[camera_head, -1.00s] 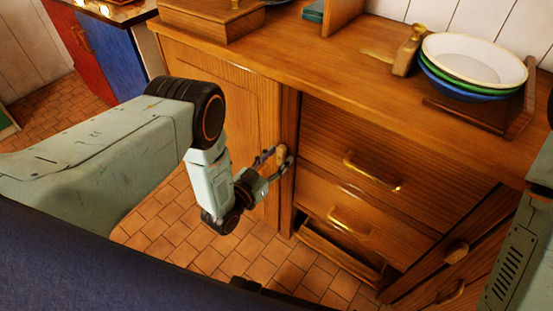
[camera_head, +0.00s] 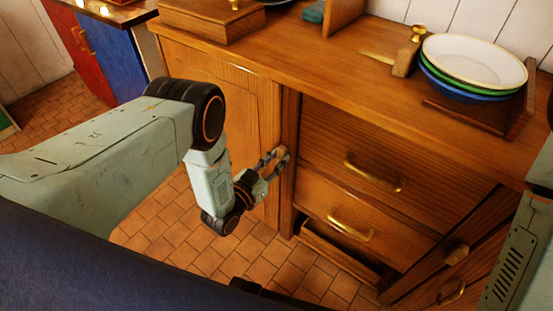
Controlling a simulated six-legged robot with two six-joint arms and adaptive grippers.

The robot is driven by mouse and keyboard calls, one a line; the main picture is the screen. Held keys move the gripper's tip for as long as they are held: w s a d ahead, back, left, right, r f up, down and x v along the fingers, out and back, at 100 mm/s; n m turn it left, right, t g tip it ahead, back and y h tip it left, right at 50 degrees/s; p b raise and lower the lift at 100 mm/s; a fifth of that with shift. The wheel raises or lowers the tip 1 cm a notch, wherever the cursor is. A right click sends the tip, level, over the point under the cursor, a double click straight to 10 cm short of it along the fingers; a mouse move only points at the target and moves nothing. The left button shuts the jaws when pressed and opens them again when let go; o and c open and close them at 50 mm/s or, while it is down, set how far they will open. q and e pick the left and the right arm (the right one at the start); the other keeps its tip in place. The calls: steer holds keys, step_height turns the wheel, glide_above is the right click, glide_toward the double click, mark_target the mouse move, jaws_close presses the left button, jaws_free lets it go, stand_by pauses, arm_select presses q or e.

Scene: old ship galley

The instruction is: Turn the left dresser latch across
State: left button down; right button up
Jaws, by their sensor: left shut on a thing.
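The left dresser latch (camera_head: 281,152) is a small wooden turn-piece on the post between the left cupboard door and the drawers. My left gripper (camera_head: 274,163) is shut on it, with a finger on either side. The fingers hide most of the latch, so its exact angle is hard to tell. The left cupboard door (camera_head: 235,100) is closed. My right gripper is out of view; only part of my right arm shows at the right edge.
Drawers with brass handles (camera_head: 375,174) are right of the latch. Another wooden latch (camera_head: 457,253) is at lower right. Stacked bowls (camera_head: 474,62) and a wooden tool with a brass knob (camera_head: 408,55) stand on the worktop (camera_head: 330,80). Tiled floor lies below.

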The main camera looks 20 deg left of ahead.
arm_select(q)
steer(key=m, duration=0.4)
steer(key=shift+s+d+f, duration=0.1)
steer(key=shift+d, duration=0.05)
steer(key=shift+s+d+f+m+p, duration=0.1)
steer(key=shift+m+p, duration=0.15)
steer(key=shift+m, duration=2)
steer(key=shift+w+d+f+m+p, duration=0.15)
steer(key=shift+m+p, duration=0.15)
steer(key=shift+m, duration=2)
steer(key=shift+s+a+f+m+p, duration=0.15)
steer(key=shift+m+p, duration=0.1)
steer(key=shift+m, duration=2)
steer(key=shift+d, duration=0.1)
steer(key=c, duration=1.2)
jaws_free()
steer(key=shift+o, duration=0.2)
